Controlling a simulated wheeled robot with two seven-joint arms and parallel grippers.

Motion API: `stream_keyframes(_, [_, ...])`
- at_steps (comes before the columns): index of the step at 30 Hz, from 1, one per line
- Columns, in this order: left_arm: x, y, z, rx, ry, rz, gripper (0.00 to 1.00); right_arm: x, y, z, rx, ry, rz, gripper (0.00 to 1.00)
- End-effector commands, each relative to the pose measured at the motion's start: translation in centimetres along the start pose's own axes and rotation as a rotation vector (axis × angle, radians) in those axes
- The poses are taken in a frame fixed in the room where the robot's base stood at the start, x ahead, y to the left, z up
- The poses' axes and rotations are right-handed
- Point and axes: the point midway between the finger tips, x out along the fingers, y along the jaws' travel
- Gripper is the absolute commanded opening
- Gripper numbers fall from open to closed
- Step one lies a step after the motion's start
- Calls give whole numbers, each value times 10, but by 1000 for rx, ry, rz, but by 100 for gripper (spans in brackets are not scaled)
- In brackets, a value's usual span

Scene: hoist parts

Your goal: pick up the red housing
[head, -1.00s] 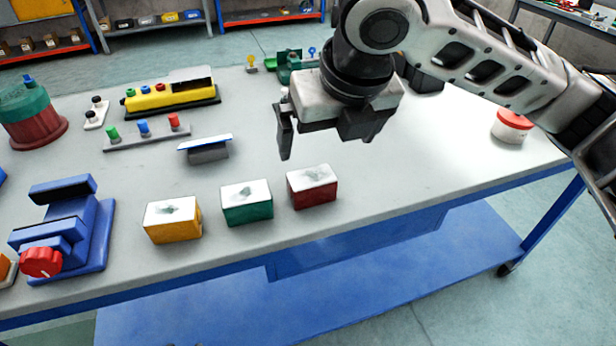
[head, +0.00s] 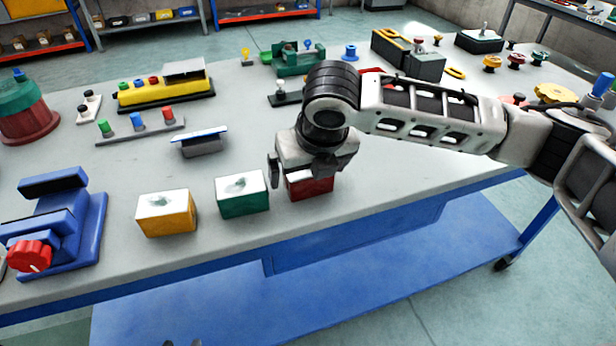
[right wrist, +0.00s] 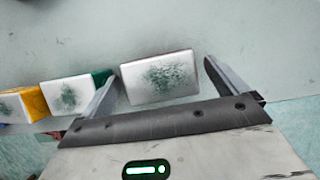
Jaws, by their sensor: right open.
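The red housing (head: 312,188) is a small box with a red side and a pale, smudged top. It stands near the bench's front edge, right of the green housing (head: 243,203) and the yellow housing (head: 167,225). My right gripper (head: 300,178) is open above it and partly hides its top in the head view. In the right wrist view the red housing's pale top (right wrist: 160,78) lies between the spread fingers, with gaps on both sides. Two small dark tips, seemingly my left gripper (head: 182,343), barely show at the bottom edge of the head view.
The green housing stands close to the left finger in the right wrist view. A blue vise-like fixture (head: 62,225) with a red knob is at the left. A small blue-topped stand (head: 200,143) is behind the housings. Bench space right of the red housing is clear.

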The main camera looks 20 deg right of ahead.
Motion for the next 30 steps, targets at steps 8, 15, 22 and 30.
stream_keyframes(8, [0,0,0,-4,2,1,36,13,0,0,-1,-2,0,98])
stream_keyframes(15, [0,0,0,-3,2,0,36,13,0,0,-1,-1,0,56])
stream_keyframes(22, [0,0,0,-3,3,0,36,12,0,1,-1,-4,1,40])
stream_keyframes(30, [-1,0,-1,-2,3,0,36,3,0,5,0,-5,1,40])
